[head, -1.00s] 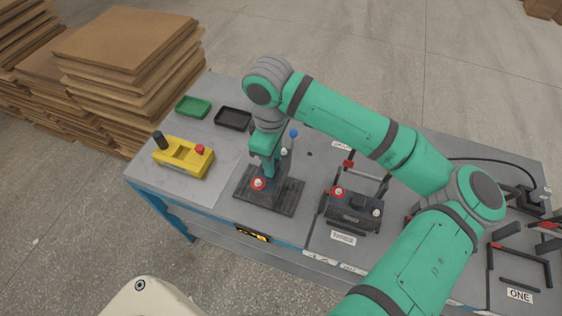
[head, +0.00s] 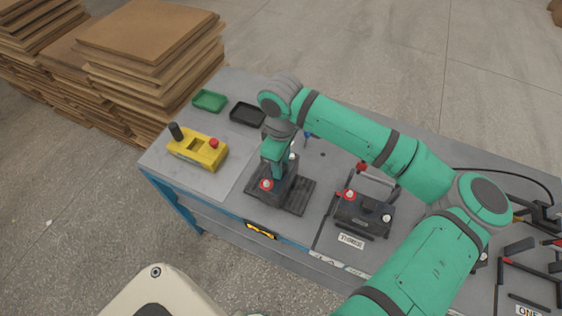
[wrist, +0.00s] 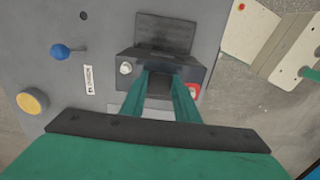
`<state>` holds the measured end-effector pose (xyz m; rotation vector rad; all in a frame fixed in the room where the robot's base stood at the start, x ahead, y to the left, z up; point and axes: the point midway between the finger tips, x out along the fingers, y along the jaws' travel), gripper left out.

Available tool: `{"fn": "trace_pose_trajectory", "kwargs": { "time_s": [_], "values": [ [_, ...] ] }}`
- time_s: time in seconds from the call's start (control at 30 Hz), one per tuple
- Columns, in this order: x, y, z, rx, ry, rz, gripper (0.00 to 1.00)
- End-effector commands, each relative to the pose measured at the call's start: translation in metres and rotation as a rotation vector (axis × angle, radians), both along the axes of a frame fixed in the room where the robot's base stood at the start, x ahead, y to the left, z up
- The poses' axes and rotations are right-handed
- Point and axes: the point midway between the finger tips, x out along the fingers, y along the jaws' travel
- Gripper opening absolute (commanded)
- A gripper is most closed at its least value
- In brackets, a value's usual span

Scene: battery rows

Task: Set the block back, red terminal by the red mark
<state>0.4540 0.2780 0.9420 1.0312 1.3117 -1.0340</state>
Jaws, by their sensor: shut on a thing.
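The dark block (head: 285,188) stands at the dark plate (head: 299,202) on the grey bench. Its red terminal (head: 267,184) is at the front left. In the wrist view the block (wrist: 190,72) shows its red terminal (wrist: 193,90) at right and its pale terminal (wrist: 125,68) at left. My gripper (head: 277,170) comes down from above and is shut on the block's middle; its two green fingers (wrist: 160,88) show in the wrist view. I cannot tell whether the block touches the plate. I cannot make out a red mark beside the plate.
A second dark block (head: 363,215) with a red terminal sits to the right, behind the label THREE (head: 351,241). A yellow unit (head: 198,150), a green tray (head: 209,101) and a black tray (head: 247,114) stand to the left. A blue knob (wrist: 60,51) is near the plate.

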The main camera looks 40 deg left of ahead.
Motion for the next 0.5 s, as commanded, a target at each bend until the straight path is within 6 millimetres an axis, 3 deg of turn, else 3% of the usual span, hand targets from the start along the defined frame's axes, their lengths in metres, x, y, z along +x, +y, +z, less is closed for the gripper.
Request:
{"fn": "trace_pose_trajectory", "kwargs": {
  "time_s": [0.2,0.23,0.3,0.5],
  "values": [
    [0.0002,0.0004,-0.001,0.002,-0.001,0.0,0.0],
    [-0.0002,-0.0001,-0.0026,0.0,0.001,0.0,0.3],
    [-0.0001,-0.0001,-0.0024,0.0,0.0,0.0,0.47],
    [-0.0001,-0.0001,-0.0023,0.0,0.0,0.0,0.47]
  ]
}}
